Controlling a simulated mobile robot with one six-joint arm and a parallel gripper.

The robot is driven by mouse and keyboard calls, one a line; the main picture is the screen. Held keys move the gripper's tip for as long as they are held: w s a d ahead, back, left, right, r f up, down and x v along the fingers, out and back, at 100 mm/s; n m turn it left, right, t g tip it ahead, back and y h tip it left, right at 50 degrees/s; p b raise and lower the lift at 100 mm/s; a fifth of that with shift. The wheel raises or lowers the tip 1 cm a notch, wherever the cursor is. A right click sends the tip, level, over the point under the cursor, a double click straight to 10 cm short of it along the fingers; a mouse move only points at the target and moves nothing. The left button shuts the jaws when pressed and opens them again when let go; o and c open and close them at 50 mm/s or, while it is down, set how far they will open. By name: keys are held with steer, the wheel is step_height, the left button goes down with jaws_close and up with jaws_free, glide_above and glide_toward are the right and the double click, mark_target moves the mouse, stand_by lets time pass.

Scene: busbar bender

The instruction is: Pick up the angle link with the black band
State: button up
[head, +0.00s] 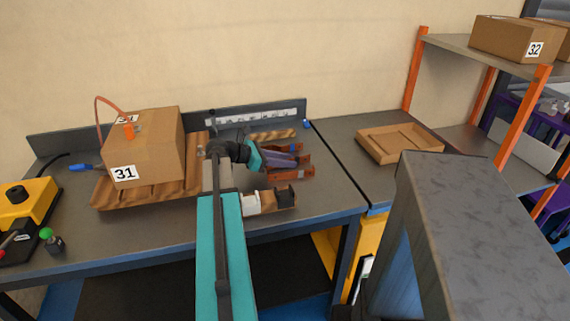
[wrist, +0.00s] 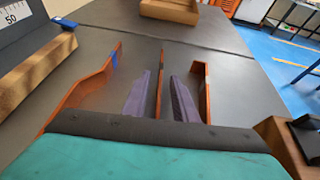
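Three copper-coloured angle links stand side by side on the grey bench. The left link (wrist: 92,84) in the wrist view has a blue band.
A wooden holder with white and black pieces (head: 269,201) stands close in front. A wooden strip (head: 273,135) lies behind. Box 31 (head: 152,150) sits on a slatted wooden tray (head: 107,194) at left. A shallow wooden tray (head: 400,143) lies on the right bench, with bare surface around it.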

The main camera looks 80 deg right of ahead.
stand_by(0.3)
jaws_close()
steer(key=shift+r, duration=0.15)
step_height(320, 180, up, 18)
steer(key=p, duration=0.1)
stand_by(0.8)
stand_by(0.5)
